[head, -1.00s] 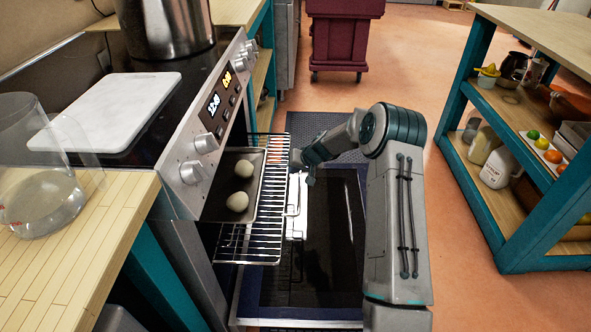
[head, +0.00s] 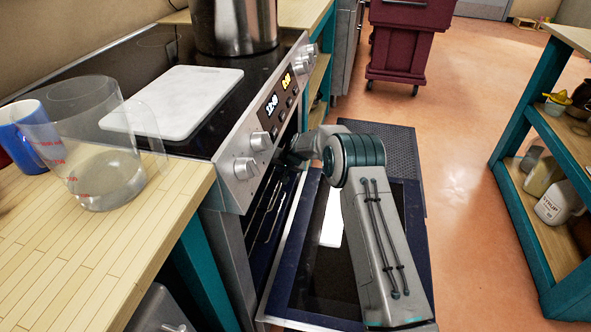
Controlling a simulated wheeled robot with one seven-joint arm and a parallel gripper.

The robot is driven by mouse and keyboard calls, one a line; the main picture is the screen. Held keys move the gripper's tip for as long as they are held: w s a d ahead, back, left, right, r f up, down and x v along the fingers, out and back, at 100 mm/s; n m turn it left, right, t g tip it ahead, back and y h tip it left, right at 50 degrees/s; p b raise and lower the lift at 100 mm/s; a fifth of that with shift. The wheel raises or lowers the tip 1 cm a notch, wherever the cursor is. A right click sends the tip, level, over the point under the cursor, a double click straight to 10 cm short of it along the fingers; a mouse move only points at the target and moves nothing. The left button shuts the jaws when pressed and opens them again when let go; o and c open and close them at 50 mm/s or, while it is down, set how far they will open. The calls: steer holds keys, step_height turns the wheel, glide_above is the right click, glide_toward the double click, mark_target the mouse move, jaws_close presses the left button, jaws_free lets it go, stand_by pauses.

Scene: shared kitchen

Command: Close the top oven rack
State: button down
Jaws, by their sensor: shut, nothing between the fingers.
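The oven (head: 228,250) stands with its door (head: 310,265) folded down flat in front of it. No rack sticks out over the door. Wire rack parts (head: 268,212) show inside the dark oven opening; I cannot tell which rack they belong to. The tray with the pale round items is out of sight. My gripper (head: 288,160) is at the upper part of the opening, just under the control panel, shut and empty. Its fingertips are mostly hidden, so contact with the top rack cannot be told.
A glass jug (head: 100,165) and blue mug (head: 35,135) stand on the wooden counter at left. A white board (head: 175,100) and a steel pot (head: 235,25) are on the stovetop. A maroon cart (head: 405,45) and shelf unit (head: 525,200) border free floor.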

mark_target(269, 168)
steer(key=shift+w+a, duration=0.25)
steer(key=shift+a, duration=1)
steer(key=shift+a+r, duration=0.2)
steer(key=shift+a, duration=0.05)
steer(key=shift+r, duration=0.1)
steer(key=shift+r, duration=0.25)
steer(key=v, duration=0.3)
steer(key=p+v, duration=0.1)
steer(key=v, duration=0.2)
steer(key=d+p+v, duration=0.1)
steer(key=v, duration=0.1)
steer(key=shift+s+d, duration=0.15)
steer(key=shift+s, duration=0.1)
steer(key=shift+s+d+r, duration=0.1)
steer(key=shift+s+r, duration=0.15)
steer(key=shift+s, duration=0.05)
